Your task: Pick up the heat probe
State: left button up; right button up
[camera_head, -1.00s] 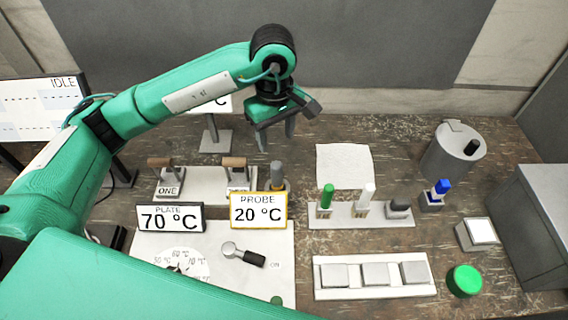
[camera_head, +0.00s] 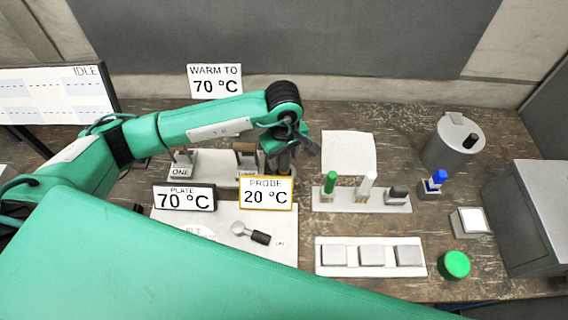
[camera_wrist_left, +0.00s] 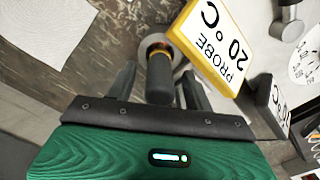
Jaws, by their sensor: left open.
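The heat probe (camera_wrist_left: 159,78) is a dark grey handle with a yellow band, standing in a round holder (camera_wrist_left: 152,44). In the left wrist view it is between the two fingers of my left gripper (camera_wrist_left: 158,84), with a gap on each side. In the head view my left gripper (camera_head: 281,160) is low over the probe's place, behind the yellow-framed PROBE 20 °C sign (camera_head: 267,193). The gripper mostly hides the probe there. My left gripper is open. My right gripper is not in view.
The PLATE 70 °C sign (camera_head: 184,197) stands left of the PROBE sign. A rack with green and white pens (camera_head: 362,202) and a white tray with several grey blocks (camera_head: 370,270) are to the right. A grey canister (camera_head: 449,145) stands further back.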

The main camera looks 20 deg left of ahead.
pick_arm(q)
jog(key=shift+f, duration=1.05)
jog(key=c, duration=1.1)
jog(key=shift+o, duration=0.2)
jog(key=shift+r, duration=0.1)
